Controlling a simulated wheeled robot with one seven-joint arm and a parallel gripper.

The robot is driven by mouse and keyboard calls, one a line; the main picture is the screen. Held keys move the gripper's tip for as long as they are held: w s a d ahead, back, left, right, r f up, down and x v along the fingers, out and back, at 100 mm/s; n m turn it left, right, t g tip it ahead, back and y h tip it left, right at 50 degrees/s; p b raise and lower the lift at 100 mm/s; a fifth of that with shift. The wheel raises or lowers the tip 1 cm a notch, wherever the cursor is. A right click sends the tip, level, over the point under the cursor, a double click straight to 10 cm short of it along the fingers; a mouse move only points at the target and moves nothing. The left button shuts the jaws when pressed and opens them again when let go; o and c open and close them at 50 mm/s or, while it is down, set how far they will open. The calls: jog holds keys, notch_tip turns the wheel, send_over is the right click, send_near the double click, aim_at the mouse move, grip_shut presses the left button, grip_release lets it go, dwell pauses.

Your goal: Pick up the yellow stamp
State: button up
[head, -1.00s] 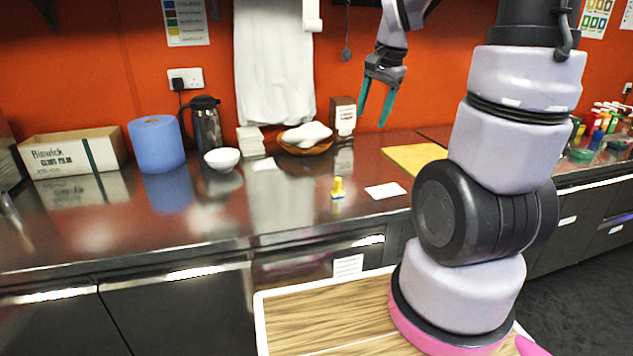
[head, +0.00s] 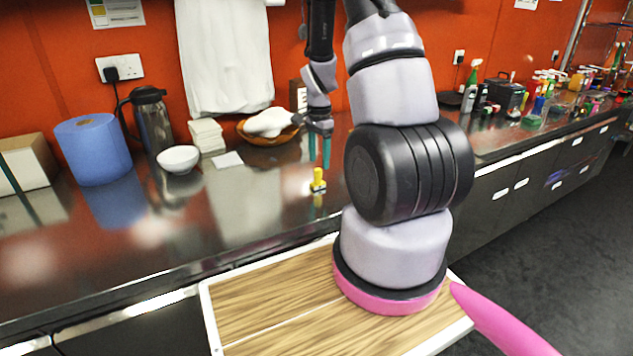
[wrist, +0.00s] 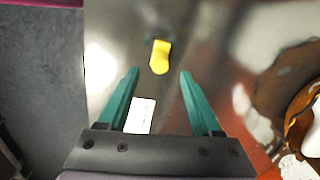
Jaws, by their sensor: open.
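The yellow stamp (head: 318,180) stands upright on the steel counter, its handle up and a dark and pale base below. In the wrist view the stamp (wrist: 160,57) lies ahead of my fingertips, near the middle between them. My gripper (head: 319,166) is open and empty, pointing down, with its two green fingers just above and about in line with the stamp in the head view. The wrist view shows the same green fingers (wrist: 158,72) spread apart. Nothing touches the stamp that I can see.
Behind are a wicker basket (head: 283,136) with a white cloth, a white bowl (head: 178,159), a flask (head: 152,120) and a blue roll (head: 92,150). The counter front left of the stamp is clear.

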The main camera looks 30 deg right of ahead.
aim_at(318, 172)
jog(key=shift+a+f, duration=0.1)
jog(key=shift+f, duration=2.6)
grip_shut()
